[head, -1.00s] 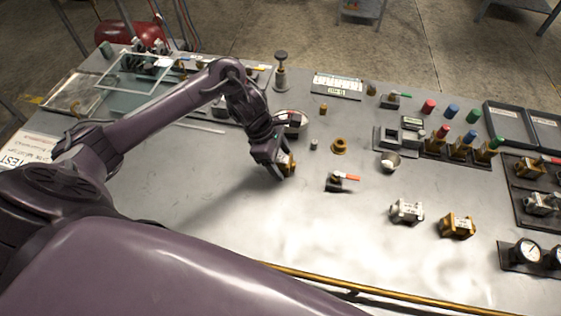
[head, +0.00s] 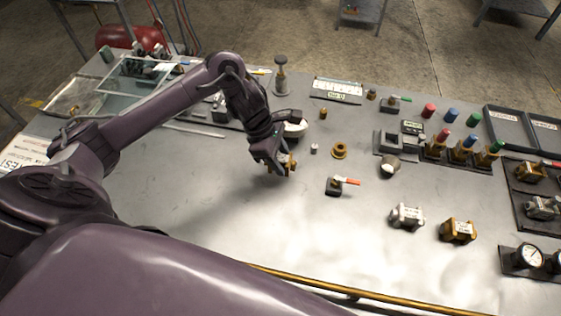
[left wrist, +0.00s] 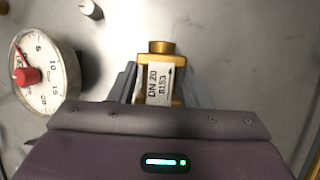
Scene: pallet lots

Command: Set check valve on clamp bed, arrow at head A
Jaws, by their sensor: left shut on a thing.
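My left gripper (head: 279,171) is shut on a brass check valve (head: 291,161), low over the middle of the bench. In the left wrist view the valve (left wrist: 159,47) sits between the two fingers. Its white label reads "DN 20" and has a dark arrow along the right edge, pointing up in that view. The valve's lower part is hidden by the gripper. A dark fixture (head: 222,112) at the back left, partly behind my arm, may be the clamp bed; its head letters cannot be read. My right gripper is out of view.
A white dial with a red knob (left wrist: 42,76) stands close beside the gripper. A brass ring (head: 339,151) and a red-handled valve (head: 337,187) lie to the right. A silver valve (head: 406,215) and another brass valve (head: 458,230) lie front right. The front middle is clear.

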